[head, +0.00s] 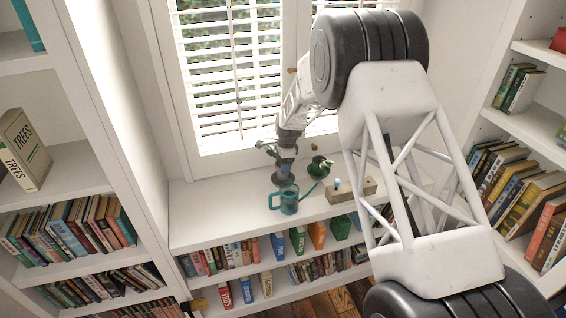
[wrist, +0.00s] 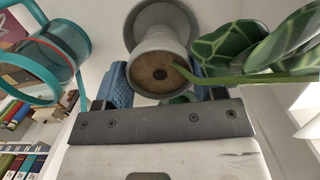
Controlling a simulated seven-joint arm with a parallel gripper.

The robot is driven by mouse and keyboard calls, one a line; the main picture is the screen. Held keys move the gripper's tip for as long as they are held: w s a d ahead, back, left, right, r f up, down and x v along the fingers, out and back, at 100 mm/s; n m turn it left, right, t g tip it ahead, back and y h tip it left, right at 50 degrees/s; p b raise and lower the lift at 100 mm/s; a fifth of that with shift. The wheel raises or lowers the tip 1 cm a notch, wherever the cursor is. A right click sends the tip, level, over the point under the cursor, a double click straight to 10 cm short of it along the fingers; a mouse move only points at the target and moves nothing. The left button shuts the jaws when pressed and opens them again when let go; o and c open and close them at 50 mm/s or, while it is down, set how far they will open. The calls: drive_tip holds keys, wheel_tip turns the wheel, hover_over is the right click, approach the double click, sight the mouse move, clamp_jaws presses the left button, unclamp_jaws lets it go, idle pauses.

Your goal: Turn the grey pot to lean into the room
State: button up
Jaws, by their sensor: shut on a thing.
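The grey pot (wrist: 158,40) stands on the white shelf top in front of the window. In the wrist view I look down on its brown soil, and its paler round foot or saucer shows beyond. It also shows in the head view (head: 286,169), partly covered by my gripper (head: 283,149). A plant stem leaves the soil, and its broad green, pale-veined leaves (wrist: 285,42) lean right; the leaves also show right of the pot in the head view (head: 320,166). The blue fingers of my gripper (wrist: 160,84) are shut on the pot from both sides.
A teal watering can (head: 289,202) stands just in front of the pot, close by in the wrist view too (wrist: 83,40). A wooden block (head: 345,190) with small things on it is to the right. Bookshelves flank both sides. The shelf top (head: 215,205) is clear at left.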

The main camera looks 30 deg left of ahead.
drive_tip(key=shift+f, duration=0.9)
drive_tip(key=o, duration=1.2)
drive_tip(key=shift+f, duration=0.1)
drive_tip(key=shift+w+d+r, duration=0.1)
drive_tip(key=shift+r, duration=1.2)
drive_tip(key=shift+w+d+r, duration=0.1)
drive_tip(key=shift+d+r, duration=0.05)
drive_tip(key=shift+r, duration=1.15)
drive_tip(key=shift+w+d+r, duration=0.1)
drive_tip(key=shift+r, duration=1.2)
